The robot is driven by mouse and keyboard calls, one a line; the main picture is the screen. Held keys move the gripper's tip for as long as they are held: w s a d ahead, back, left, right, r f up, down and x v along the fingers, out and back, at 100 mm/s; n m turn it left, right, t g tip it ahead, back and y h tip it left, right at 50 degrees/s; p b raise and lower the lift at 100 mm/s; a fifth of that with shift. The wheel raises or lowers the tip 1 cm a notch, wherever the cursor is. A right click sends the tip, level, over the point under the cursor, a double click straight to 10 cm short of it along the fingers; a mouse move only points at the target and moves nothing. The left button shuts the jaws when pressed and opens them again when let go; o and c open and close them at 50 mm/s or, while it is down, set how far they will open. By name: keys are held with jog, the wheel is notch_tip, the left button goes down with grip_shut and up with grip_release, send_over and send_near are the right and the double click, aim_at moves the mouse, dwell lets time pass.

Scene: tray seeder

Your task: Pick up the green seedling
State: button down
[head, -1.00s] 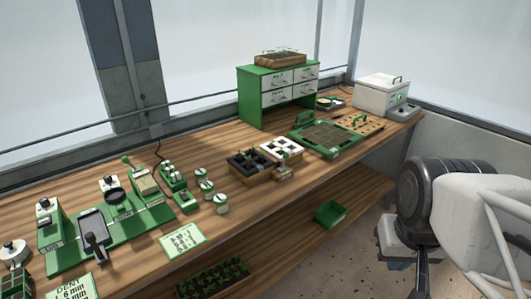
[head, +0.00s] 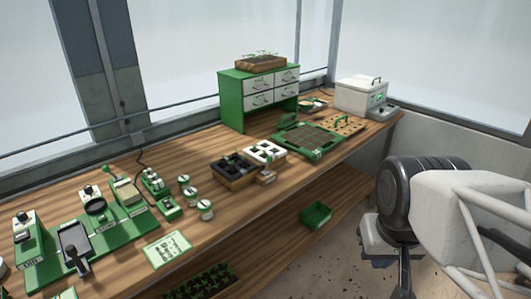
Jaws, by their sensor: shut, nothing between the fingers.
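Small green seedlings show in two places, and I cannot tell which one the task names. Several stand in a dark tray (head: 200,283) low at the bottom edge, on the shelf under the bench. Others stand in a wooden box (head: 262,64) on top of the green drawer unit (head: 232,100). I cannot make out a single seedling clearly in either place. I see no gripper fingers that I can identify, and no hand near either group of seedlings.
The wooden bench (head: 225,215) holds a green tool station (head: 125,233), small pots, black and white cell blocks, a green seeder tray (head: 325,150) and a white box (head: 360,96). A green bin (head: 316,215) is below. A bulky white-and-black body (head: 425,195) fills the right.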

jog(key=c, duration=0.8)
grip_release()
jog(key=shift+w, duration=0.1)
